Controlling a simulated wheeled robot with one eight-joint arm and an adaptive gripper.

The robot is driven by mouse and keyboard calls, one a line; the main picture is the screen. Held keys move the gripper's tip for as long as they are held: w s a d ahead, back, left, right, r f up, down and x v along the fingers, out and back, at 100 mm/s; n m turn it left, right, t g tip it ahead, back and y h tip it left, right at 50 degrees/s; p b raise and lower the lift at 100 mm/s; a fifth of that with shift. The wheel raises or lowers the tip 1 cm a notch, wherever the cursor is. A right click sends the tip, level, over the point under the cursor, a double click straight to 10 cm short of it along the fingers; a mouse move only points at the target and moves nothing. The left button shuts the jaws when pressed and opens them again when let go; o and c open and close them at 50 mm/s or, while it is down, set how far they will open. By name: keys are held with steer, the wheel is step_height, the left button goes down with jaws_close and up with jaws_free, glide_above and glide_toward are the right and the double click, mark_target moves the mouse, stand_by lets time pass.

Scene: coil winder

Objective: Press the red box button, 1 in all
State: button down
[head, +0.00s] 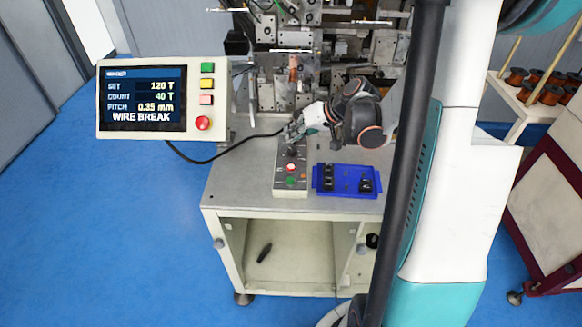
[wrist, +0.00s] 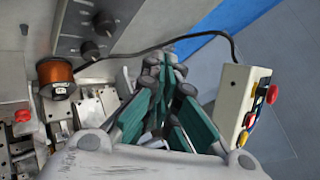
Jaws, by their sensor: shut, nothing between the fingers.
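The button box (head: 280,188) is a narrow grey box on the front of the machine table. It carries a lit red button (head: 291,167) with a green button (head: 291,181) below it. My gripper (head: 292,133) is by the far end of the box, beyond the red button in the head view, and appears apart from the button. In the wrist view my gripper's fingers (wrist: 168,62) are together and empty. I cannot make out the red box button in the wrist view.
A display panel (head: 143,126) reading WIRE BREAK stands left, with a red mushroom button (head: 203,123); its side shows in the wrist view (wrist: 232,100). A blue tray (head: 346,191) with black parts sits right of the box. A black cable (head: 200,160) crosses the table's left side.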

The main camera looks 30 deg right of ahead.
mark_target(293, 165)
steer(key=shift+f+b, duration=3.2)
steer(key=shift+f, duration=1.2)
steer(key=shift+f, duration=0.1)
steer(key=shift+f+b, duration=0.35)
steer(key=shift+b, duration=0.2)
steer(key=shift+f+b, duration=0.4)
steer(key=shift+r, duration=0.1)
steer(key=shift+r+p, duration=0.55)
steer(key=shift+r, duration=0.25)
steer(key=shift+r, duration=0.1)
steer(key=shift+r+p, duration=1.65)
steer(key=shift+r, duration=0.8)
